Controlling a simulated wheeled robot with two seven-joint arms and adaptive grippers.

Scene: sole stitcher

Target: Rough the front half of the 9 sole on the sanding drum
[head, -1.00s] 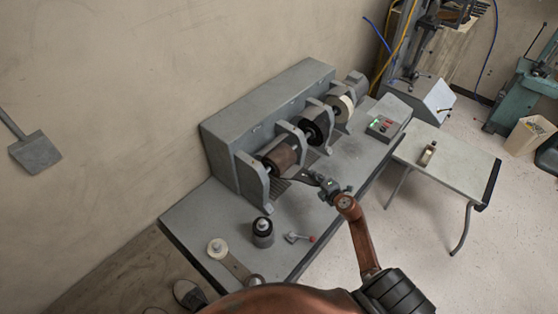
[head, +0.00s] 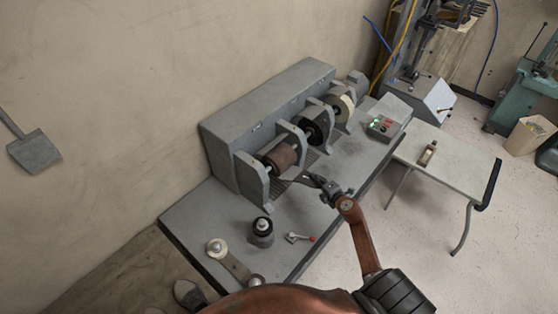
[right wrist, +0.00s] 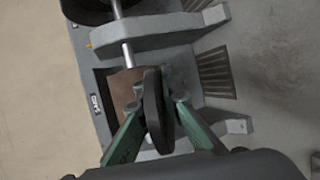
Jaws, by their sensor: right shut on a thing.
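My right gripper (head: 326,188) is shut on a dark, thin sole (head: 311,179) just in front of the brown sanding drum (head: 282,157). In the right wrist view, the green fingers of the gripper (right wrist: 160,100) pinch the sole (right wrist: 154,120) from both sides, and it shows nearly edge-on. Behind it the drum (right wrist: 120,90) is partly hidden by the sole. I cannot tell whether the sole touches the drum. No size number is readable. My left gripper is not in view.
The grey machine (head: 262,103) carries a black wheel (head: 317,127) and a pale wheel (head: 343,106) beyond the drum. A control box (head: 382,127) stands at the bench's far end. A side table (head: 455,165) stands right.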

